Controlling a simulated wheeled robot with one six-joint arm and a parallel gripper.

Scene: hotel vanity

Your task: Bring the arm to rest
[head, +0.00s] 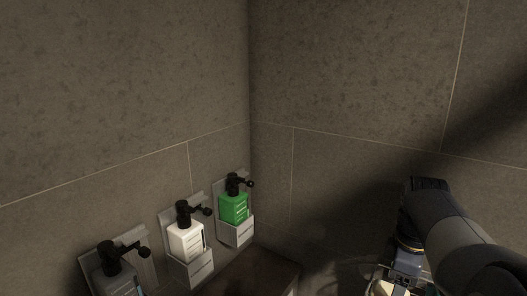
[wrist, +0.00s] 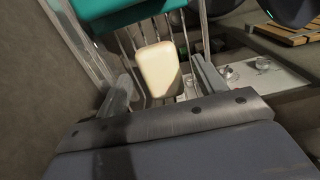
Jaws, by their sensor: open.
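My gripper (wrist: 162,72) is open in the wrist view, with one finger at the left and one at the right. A cream, rounded block like a bar of soap (wrist: 160,68) shows between and beyond the fingers, over thin metal bars. I cannot tell how far it is from the fingertips, and neither finger appears to touch it. In the head view my arm (head: 455,245) reaches down at the lower right. Its gripper end (head: 388,284) is partly cut off by the bottom edge.
Three wall dispensers hang at the left: grey (head: 118,283), white (head: 186,241) and green (head: 233,208). Tiled walls meet behind them. The wrist view shows a wire rack (wrist: 128,45), a teal item (wrist: 125,12), a pale counter (wrist: 265,78) and a slatted wooden piece (wrist: 290,32).

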